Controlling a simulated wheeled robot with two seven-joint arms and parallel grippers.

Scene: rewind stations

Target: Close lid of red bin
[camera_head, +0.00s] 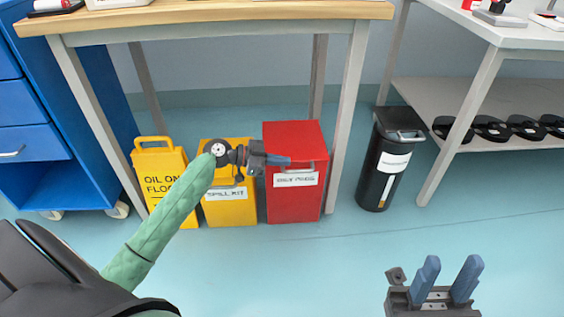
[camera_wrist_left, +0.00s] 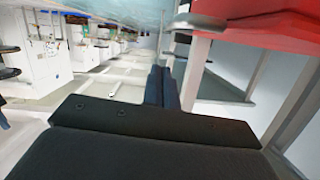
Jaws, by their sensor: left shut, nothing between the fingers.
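The red bin (camera_head: 293,205) stands on the floor under the wooden-topped table, with a white label on its front. Its lid (camera_head: 292,135) looks flat on top and down; I cannot tell whether a small gap is left. My left gripper (camera_head: 280,160) is shut and empty, in front of the bin's upper front near its handle. Whether it touches the bin is unclear. In the left wrist view the shut fingers (camera_wrist_left: 162,86) lie below and left of a red surface of the bin (camera_wrist_left: 270,22). My right gripper (camera_head: 448,279) is open and empty, low at the right.
A yellow spill kit bin (camera_head: 232,210) and a yellow floor sign (camera_head: 160,178) stand left of the red bin. A black bin (camera_head: 378,185) stands right, beyond a table leg (camera_head: 348,110). A blue cabinet (camera_head: 60,150) is far left. The floor in front is clear.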

